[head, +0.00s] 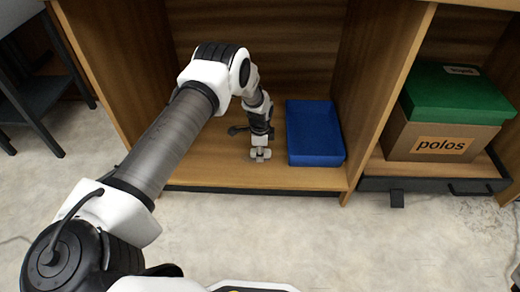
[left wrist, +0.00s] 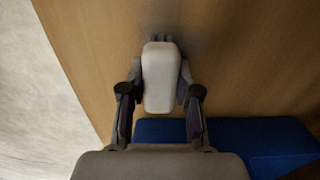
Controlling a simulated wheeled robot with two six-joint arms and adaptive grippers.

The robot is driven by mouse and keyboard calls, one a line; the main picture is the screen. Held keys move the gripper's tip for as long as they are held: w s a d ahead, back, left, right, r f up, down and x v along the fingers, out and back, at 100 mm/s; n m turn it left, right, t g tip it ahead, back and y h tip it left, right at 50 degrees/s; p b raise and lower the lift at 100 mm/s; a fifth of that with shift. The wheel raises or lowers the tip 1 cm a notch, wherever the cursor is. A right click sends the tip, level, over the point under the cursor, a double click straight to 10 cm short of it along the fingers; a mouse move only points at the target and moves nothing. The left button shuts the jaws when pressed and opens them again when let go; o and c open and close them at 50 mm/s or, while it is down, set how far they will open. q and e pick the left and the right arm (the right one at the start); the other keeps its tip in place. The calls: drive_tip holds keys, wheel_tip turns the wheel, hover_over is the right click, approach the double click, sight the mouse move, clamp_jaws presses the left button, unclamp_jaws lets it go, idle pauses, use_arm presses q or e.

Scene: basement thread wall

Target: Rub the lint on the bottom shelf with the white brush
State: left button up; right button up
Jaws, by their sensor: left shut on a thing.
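My left gripper (head: 260,138) reaches down into the open bay and is shut on the white brush (head: 260,155), low over the wooden bottom shelf (head: 215,165). In the left wrist view the brush (left wrist: 160,80) is a pale rounded block between the two fingers. Its far end is at a faint dark grey smudge on the shelf (left wrist: 190,25), which may be the lint or partly shadow. I cannot tell whether the brush touches the board. No clear lint shows in the head view. My right gripper is out of view.
A blue tray (head: 315,155) stands on the shelf just right of the gripper. Wooden side panels bound the bay. A brown box labelled "polos" (head: 400,140) with a green lid (head: 455,95) sits in the right bay. A dark stool (head: 45,100) stands at left.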

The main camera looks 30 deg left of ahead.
sight(231, 158)
use_arm(q)
drive_tip(key=shift+s+a+p, duration=0.25)
drive_tip(key=shift+s+a, duration=0.35)
drive_tip(key=shift+a, duration=0.35)
drive_tip(key=shift+s+a+p, duration=0.2)
drive_tip(key=shift+s+a, duration=0.45)
drive_tip(key=shift+a, duration=0.3)
drive_tip(key=shift+s+a+p, duration=0.25)
drive_tip(key=shift+s+a, duration=0.35)
drive_tip(key=shift+a, duration=0.35)
drive_tip(key=shift+s+a+r, duration=0.1)
drive_tip(key=shift+s+a, duration=0.4)
drive_tip(key=shift+a, duration=0.4)
drive_tip(key=shift+s+a, duration=0.5)
drive_tip(key=shift+a, duration=0.4)
wheel_tip(231, 158, up, 6)
drive_tip(key=p, duration=0.5)
